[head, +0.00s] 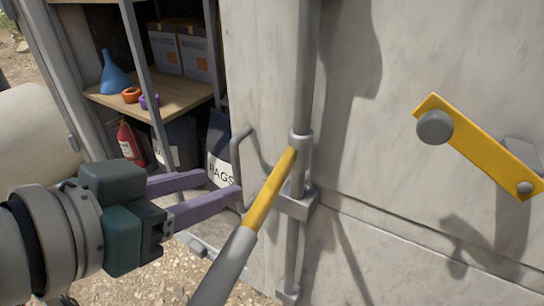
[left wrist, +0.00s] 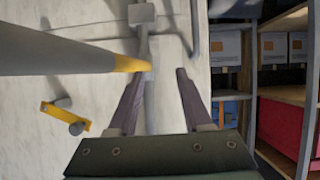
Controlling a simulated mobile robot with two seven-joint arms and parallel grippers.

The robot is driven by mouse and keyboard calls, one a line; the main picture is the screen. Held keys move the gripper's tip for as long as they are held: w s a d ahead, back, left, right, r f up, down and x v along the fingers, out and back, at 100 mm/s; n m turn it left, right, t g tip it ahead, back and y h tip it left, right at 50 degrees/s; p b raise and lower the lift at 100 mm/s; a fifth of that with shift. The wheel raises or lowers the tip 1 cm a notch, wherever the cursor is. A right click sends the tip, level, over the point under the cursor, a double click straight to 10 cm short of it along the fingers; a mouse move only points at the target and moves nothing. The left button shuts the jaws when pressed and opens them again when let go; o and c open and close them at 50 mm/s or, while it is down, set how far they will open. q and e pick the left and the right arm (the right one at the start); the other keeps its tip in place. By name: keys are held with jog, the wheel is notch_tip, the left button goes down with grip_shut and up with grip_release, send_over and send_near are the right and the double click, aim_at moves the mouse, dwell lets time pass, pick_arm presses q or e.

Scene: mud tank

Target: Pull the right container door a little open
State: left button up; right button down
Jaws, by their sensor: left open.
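The right container door (head: 400,60) is a pale grey, stained panel filling the right of the head view; it also shows in the left wrist view (left wrist: 60,150). A vertical lock rod (head: 305,60) runs down it. A grey lever with a yellow end (head: 262,200) sticks out from the rod. A thin grey grab handle (head: 236,155) is near the door's left edge. My left gripper (head: 221,186) has purple fingers, open and apart, with its tips close to the grab handle. In the left wrist view the fingers (left wrist: 160,73) are empty; contact is unclear. My right gripper is out of view.
Left of the door the container interior shows a wooden shelf (head: 150,95) with boxes (head: 180,48), a blue funnel (head: 114,72) and small rings. A red fire extinguisher (head: 130,142) stands below. A yellow latch bar (head: 485,150) juts from the door. Gravel ground lies below.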

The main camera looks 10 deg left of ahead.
pick_arm(q)
jog(key=w+a+f+n+t+y+b, duration=0.1)
jog(key=w+a+f+t+b, duration=0.15)
jog(key=f+b, duration=0.55)
jog(key=w+a+f+n+t+b, duration=0.1)
jog(key=w+f+t+b, duration=0.25)
jog(key=f+b, duration=0.4)
jog(key=r+b, duration=0.2)
jog(key=b, duration=0.2)
send_over(241, 207)
jog(key=shift+w+a+f+y, duration=0.2)
jog(key=shift+w+f+y, duration=0.1)
jog(key=shift+w, duration=0.1)
jog(key=shift+c, duration=0.3)
grip_shut()
